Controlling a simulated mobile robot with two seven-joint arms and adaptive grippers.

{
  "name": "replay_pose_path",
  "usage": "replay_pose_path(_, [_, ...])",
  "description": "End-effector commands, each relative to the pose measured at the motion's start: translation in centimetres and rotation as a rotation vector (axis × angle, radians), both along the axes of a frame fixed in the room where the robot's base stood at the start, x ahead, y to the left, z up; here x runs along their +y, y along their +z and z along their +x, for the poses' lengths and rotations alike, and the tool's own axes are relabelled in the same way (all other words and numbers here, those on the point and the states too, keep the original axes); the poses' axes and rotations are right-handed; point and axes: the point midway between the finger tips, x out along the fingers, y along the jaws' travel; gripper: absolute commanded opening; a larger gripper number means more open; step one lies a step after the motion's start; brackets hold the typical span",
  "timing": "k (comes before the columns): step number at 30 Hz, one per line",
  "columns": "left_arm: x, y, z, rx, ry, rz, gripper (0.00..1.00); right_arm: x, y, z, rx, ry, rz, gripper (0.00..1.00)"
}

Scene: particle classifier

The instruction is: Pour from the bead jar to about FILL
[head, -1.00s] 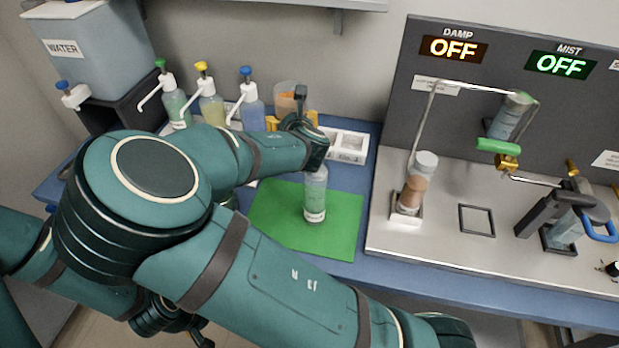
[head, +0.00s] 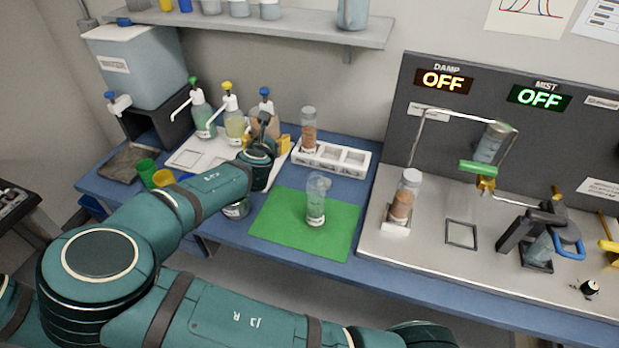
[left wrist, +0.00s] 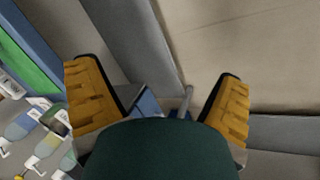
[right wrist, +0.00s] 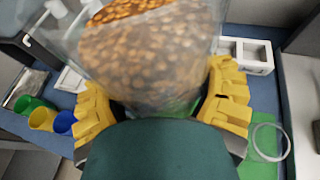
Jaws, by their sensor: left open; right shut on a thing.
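My right gripper (right wrist: 160,80) is shut on the bead jar (right wrist: 150,50), a clear jar with orange-brown beads that fills the top middle of the right wrist view. In the head view the right gripper (head: 266,140) holds it in front of the pump bottles, left of the green mat, with the jar partly hidden. A clear jar (head: 316,203) stands upright on the green mat (head: 275,232) and looks empty. Its marking is too small to read. My left gripper (left wrist: 157,72) is open and empty in its wrist view, away from the jars.
A white rack (head: 350,165) holds another bead-filled jar (head: 309,130) behind the mat. A third bead jar (head: 405,195) stands on the steel bench at right. Pump bottles (head: 234,125) and green and yellow cups (head: 147,171) are at left.

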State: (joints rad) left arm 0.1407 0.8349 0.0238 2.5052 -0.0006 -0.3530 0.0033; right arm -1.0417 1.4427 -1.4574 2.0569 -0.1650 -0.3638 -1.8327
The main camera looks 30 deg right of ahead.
Motion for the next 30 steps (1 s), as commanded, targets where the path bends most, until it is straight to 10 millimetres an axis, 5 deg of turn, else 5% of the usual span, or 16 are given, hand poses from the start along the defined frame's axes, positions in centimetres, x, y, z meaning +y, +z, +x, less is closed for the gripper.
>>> replay_pose_path(8, [0.1, 2.6, 0.5, -0.012, 0.009, 0.0, 0.93, -1.6, -1.1, 0.5, 0.001, -0.249, -0.005, 0.27])
replay_pose_path(21, [0.2, 1.8, 1.1, -0.024, 0.021, 0.007, 0.93, -2.5, -10.3, -0.7, 0.0, -0.543, -0.005, 0.27])
replay_pose_path(30, [0.2, 1.3, 1.2, -0.026, 0.023, 0.009, 0.93, -2.6, -13.5, -1.3, -0.002, -0.602, -0.001, 0.27])
